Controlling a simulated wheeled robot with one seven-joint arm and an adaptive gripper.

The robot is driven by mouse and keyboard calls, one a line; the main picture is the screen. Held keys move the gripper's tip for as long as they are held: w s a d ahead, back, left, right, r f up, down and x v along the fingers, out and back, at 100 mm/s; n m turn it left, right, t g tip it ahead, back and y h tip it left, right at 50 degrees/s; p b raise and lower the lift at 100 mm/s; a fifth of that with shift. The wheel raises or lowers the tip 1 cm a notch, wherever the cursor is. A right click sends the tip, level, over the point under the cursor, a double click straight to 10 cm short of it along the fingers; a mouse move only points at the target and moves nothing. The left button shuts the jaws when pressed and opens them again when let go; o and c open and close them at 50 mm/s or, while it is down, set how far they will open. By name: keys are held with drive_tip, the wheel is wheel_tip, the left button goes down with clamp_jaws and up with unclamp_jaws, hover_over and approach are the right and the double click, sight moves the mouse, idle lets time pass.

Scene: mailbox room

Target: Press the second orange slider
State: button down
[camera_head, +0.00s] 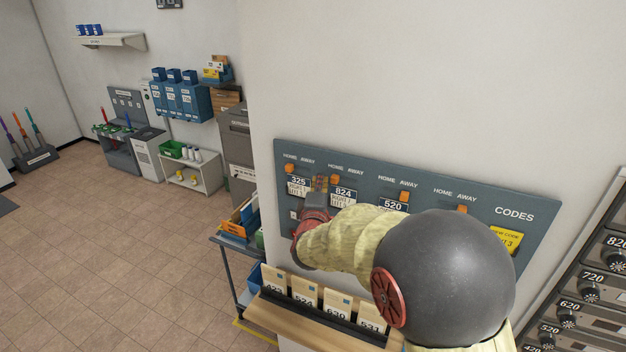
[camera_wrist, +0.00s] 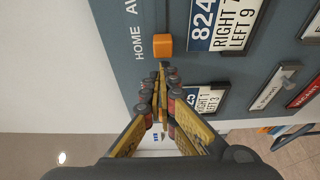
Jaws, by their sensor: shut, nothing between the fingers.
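The grey wall panel (camera_head: 535,235) carries a row of orange sliders, each under HOME and AWAY labels. The second orange slider (camera_head: 336,182), above the 824 plate (camera_head: 343,193), sits on its HOME side. It also shows in the wrist view (camera_wrist: 165,43), just beyond the fingertips. My gripper (camera_head: 320,184) is shut and empty, its tips just left of this slider in the head view. In the wrist view the tips (camera_wrist: 162,68) come very close to the slider; I cannot tell whether they touch.
The first slider (camera_head: 290,169) is at HOME; the third (camera_head: 404,196) and fourth (camera_head: 461,209) are under AWAY. A wooden ledge with numbered cards (camera_head: 305,292) stands below the panel. Dial lockers (camera_head: 580,290) are at the right.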

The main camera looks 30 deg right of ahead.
sight(339, 177)
drive_tip(key=shift+s+d, duration=0.1)
drive_tip(key=s+d, duration=0.1)
drive_tip(key=s, duration=0.1)
drive_tip(key=s+d+b, duration=0.1)
drive_tip(key=s+d, duration=0.1)
drive_tip(key=shift+s+d, duration=0.3)
drive_tip(key=shift+w+a, duration=0.1)
drive_tip(key=shift+b, duration=0.3)
